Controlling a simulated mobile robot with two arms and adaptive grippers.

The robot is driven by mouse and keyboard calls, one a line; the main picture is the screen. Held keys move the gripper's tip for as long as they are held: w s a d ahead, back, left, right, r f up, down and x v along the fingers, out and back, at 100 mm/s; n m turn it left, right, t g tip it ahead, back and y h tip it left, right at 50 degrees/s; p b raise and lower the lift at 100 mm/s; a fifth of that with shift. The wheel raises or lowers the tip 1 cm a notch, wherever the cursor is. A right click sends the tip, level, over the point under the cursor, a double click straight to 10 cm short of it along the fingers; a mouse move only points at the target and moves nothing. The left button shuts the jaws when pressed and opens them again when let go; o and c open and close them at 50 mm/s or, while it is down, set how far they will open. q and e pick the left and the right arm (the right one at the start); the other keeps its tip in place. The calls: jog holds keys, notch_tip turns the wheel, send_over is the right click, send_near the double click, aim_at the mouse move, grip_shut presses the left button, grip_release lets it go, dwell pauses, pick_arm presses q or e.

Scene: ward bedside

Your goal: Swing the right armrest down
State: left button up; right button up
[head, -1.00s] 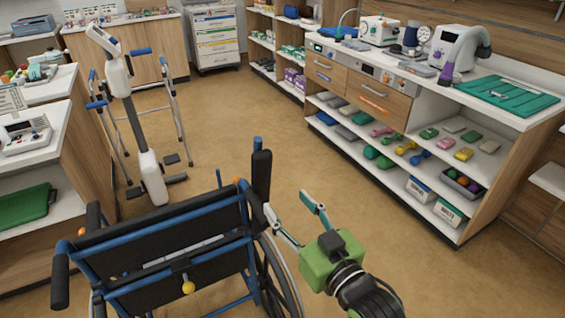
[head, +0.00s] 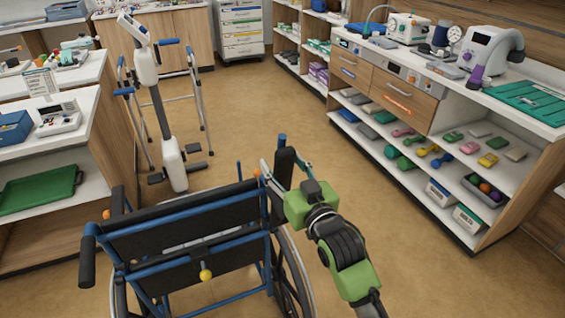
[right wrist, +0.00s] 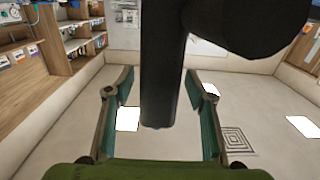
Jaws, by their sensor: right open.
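The wheelchair (head: 185,238) stands in the lower part of the head view, seen from behind, with a blue frame and black backrest. Its right armrest (head: 284,178) is a black pad standing upright beside the backrest, with a blue tip on top. My right gripper (head: 286,166) is open, with one finger on each side of the upright armrest. In the right wrist view the black armrest (right wrist: 160,80) runs down between the two open fingers of the gripper (right wrist: 160,90), with visible gaps on both sides. My left gripper is not in view.
A grey and white stand-like device (head: 160,105) and a walking frame (head: 205,95) stand beyond the wheelchair. A shelf unit (head: 440,205) with weights lines the right, a counter (head: 75,145) the left. The floor (head: 300,110) between is open.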

jog(key=shift+w, duration=0.15)
grip_shut()
jog(key=shift+w+a+r+p, duration=0.15)
jog(key=shift+w+r+p, duration=0.15)
jog(key=shift+p, duration=0.15)
jog(key=w+a+f+g+h+p, duration=0.1)
jog(key=w+a+g+p, duration=0.1)
jog(key=w, duration=0.7)
jog(key=w+a+f+g+h+p, duration=0.1)
jog(key=w+a+g, duration=0.3)
jog(key=w, duration=0.6)
jog(key=shift+a+f+g+p, duration=0.2)
jog(key=shift+g+p, duration=0.1)
jog(key=shift+p, duration=0.1)
grip_release()
jog(key=shift+w, duration=0.1)
